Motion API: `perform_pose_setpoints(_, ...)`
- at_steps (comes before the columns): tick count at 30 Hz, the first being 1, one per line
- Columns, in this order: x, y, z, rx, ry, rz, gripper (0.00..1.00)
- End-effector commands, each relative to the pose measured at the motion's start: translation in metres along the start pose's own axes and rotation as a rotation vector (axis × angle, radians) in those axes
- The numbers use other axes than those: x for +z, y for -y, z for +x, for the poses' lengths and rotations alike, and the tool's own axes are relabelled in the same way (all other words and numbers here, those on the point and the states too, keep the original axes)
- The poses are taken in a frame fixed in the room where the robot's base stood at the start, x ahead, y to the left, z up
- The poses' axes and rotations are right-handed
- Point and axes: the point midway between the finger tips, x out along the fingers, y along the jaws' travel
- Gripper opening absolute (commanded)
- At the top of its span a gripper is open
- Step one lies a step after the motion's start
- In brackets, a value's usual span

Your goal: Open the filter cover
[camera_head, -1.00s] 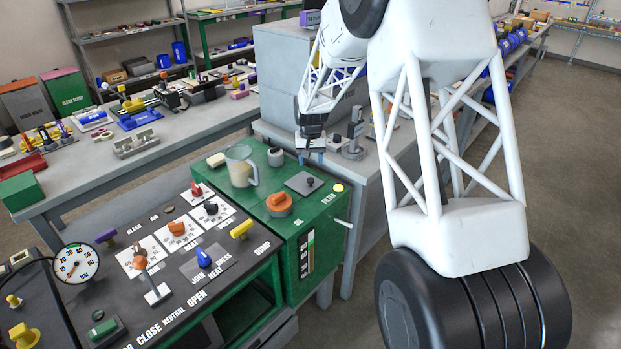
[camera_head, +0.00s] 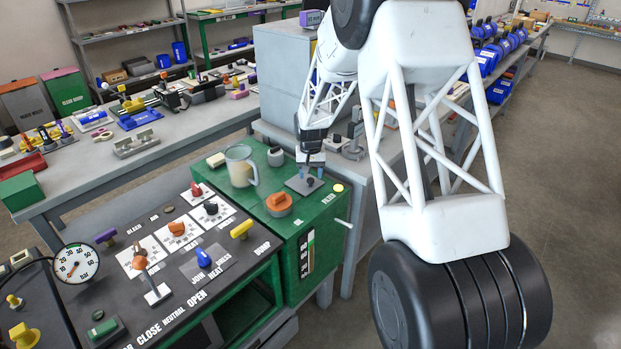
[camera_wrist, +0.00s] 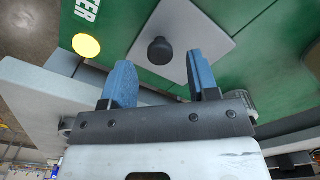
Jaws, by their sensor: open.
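The filter cover is a grey square plate with a round black knob, set in the green cabinet top near the "FILTER" label. In the head view the plate (camera_head: 298,188) lies at the right end of the cabinet, with its knob (camera_head: 311,182) showing. My gripper (camera_head: 309,173) is just above the plate's far side. In the wrist view the plate (camera_wrist: 201,25) and the knob (camera_wrist: 160,50) are ahead of my gripper (camera_wrist: 163,72). Its two blue fingers are apart, and the knob stands beyond and between their tips, with nothing held.
An orange knob (camera_head: 279,201), a clear jug (camera_head: 240,166) and a grey round cap (camera_head: 275,156) stand on the cabinet top. A yellow button (camera_head: 338,187) is right of the plate. A grey bench (camera_head: 360,187) adjoins the cabinet behind my gripper.

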Motion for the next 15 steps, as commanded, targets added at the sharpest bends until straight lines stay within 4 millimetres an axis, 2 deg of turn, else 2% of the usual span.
perform_pose_setpoints(6,0.0,0.0,0.019,0.0,0.0,0.0,0.55)
perform_pose_setpoints(15,-0.001,0.0,0.024,0.0,-0.002,0.0,0.55)
